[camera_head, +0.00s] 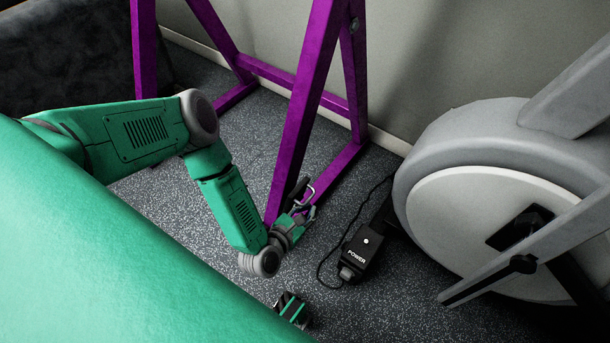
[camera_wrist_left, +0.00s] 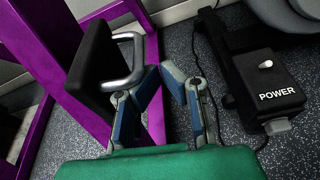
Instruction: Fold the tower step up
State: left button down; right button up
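The purple tower (camera_head: 301,110) stands on the floor by the wall; its posts also fill the left of the left wrist view (camera_wrist_left: 58,65). The step is a small black plate (camera_wrist_left: 95,65) with a metal loop handle (camera_wrist_left: 133,62), low by the near post and standing steeply. In the head view the handle (camera_head: 309,192) shows small and the plate is mostly hidden. My left gripper (camera_head: 301,212) is at the step, just on the near side of the handle. In the left wrist view its fingers (camera_wrist_left: 160,78) are apart with nothing clearly between them.
A black power box (camera_head: 362,250) with a cable lies on the floor right of my left gripper. A grey machine with a round white cover (camera_head: 480,225) stands at the right. Speckled floor (camera_head: 165,205) is clear left of the tower's near post.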

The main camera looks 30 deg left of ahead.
pick_arm(q)
jog(key=shift+w+a+r, duration=0.25)
jog(key=shift+a+r, duration=0.05)
jog(key=shift+r, duration=0.3)
jog(key=shift+w+a+r, duration=0.2)
jog(key=shift+a+r, duration=0.05)
jog(key=shift+r, duration=0.35)
jog(key=shift+w+a+r, duration=0.1)
jog(key=shift+a+r, duration=0.05)
jog(key=shift+a, duration=0.5)
pick_arm(e)
jog(key=shift+w+d, duration=0.1)
jog(key=shift+w, duration=0.05)
pick_arm(q)
jog(key=shift+a, duration=0.15)
jog(key=s+d+f+b, duration=0.1)
jog(key=d+f+b, duration=0.3)
jog(key=s+a+r+p, duration=0.2)
jog(key=s+a+p, duration=0.1)
jog(key=s, duration=0.6)
jog(key=shift+s+a, duration=0.3)
jog(key=shift+s, duration=0.1)
pick_arm(e)
jog(key=shift+s+d+f, duration=0.2)
jog(key=shift+s, duration=0.2)
jog(key=shift+s+d+f, duration=0.15)
jog(key=shift+s, duration=0.25)
jog(key=shift+d, duration=0.1)
